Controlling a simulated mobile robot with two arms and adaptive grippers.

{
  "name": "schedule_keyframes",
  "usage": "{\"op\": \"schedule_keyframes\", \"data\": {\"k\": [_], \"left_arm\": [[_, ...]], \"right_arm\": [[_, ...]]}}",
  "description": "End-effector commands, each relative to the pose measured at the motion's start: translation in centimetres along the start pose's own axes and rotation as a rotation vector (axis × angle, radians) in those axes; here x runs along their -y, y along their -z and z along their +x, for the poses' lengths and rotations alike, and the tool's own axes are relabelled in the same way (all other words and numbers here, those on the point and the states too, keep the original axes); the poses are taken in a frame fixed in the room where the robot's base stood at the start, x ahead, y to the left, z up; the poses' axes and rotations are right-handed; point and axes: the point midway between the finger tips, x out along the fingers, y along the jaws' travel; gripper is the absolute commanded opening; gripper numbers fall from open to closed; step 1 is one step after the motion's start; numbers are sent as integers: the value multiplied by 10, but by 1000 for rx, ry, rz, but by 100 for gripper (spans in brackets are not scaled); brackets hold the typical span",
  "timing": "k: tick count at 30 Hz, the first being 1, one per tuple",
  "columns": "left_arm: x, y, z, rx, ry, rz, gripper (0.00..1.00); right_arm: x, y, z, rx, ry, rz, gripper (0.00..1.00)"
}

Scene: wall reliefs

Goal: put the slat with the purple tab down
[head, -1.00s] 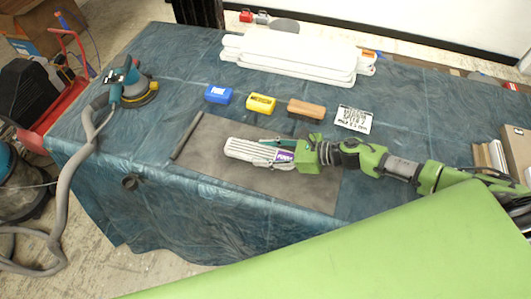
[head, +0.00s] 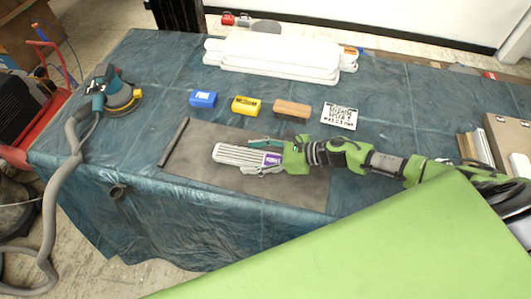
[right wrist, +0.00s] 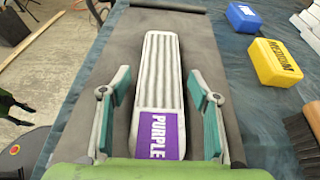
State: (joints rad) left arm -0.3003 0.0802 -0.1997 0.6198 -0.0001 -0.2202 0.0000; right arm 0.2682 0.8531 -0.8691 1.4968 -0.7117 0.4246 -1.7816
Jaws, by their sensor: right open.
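The slat (head: 237,155) is pale and grooved, with a purple tab (head: 272,159) at its right end. It lies on the grey mat (head: 312,190) in the head view. In the right wrist view the slat (right wrist: 159,75) points away from me, and its purple tab (right wrist: 160,134) reads "PURPLE". My right gripper (head: 264,156) is open around the tab end. Its two teal-padded fingers (right wrist: 165,105) stand on either side of the slat, with gaps between them and it.
Blue (head: 203,99) and yellow (head: 248,106) blocks, a brown brush (head: 292,109) and a lettered plate (head: 339,116) stand behind the mat. White boards (head: 280,66) are stacked farther back. A sander (head: 118,97) stands at the left. Bare cloth lies right of the plate.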

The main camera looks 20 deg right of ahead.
Motion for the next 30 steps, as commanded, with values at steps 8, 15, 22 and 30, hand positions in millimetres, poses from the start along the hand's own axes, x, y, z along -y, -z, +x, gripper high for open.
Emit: {"op": "schedule_keyframes", "data": {"k": [8,15,22,30], "left_arm": [[0,-1,13,-1,0,0,40],[0,-2,24,-1,0,0,40],[-1,-2,26,-1,0,0,40],[-1,-2,26,-1,0,1,40]], "right_arm": [[0,5,-48,-6,2,1,56],[-1,2,-95,-5,-2,-1,56],[0,0,-116,-1,0,1,56],[0,-2,-121,0,0,-1,56]]}}
